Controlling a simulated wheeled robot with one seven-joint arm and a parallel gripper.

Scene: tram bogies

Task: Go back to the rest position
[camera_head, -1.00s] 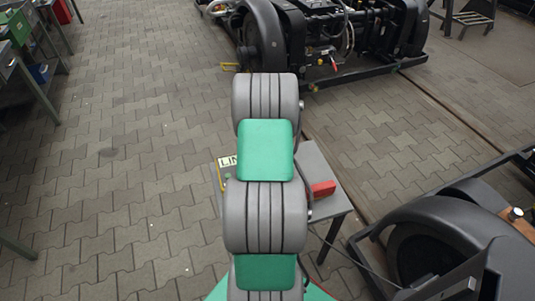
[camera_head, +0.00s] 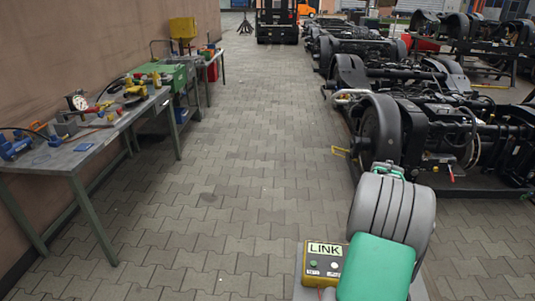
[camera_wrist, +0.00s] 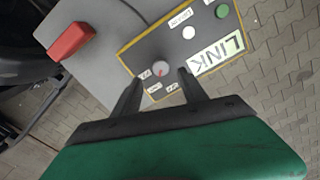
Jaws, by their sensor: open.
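My gripper (camera_wrist: 156,88) is open in the wrist view, its two dark fingers apart and nothing between them but the view of a panel beyond. That yellow-edged control box (camera_wrist: 185,42) is marked LINK and has a green button, a white button and a grey knob (camera_wrist: 161,69) with a red mark. The knob appears between the fingertips; I cannot tell how far off it is. The box also shows in the head view (camera_head: 323,264), left of my grey and green arm. My fingers are hidden in the head view.
The box rests on a small grey table (camera_wrist: 95,55) beside a red block (camera_wrist: 71,41). A workbench with tools (camera_head: 85,150) lines the left wall. Black tram bogies (camera_head: 430,130) stand on the right. The paved aisle (camera_head: 225,160) between them is clear.

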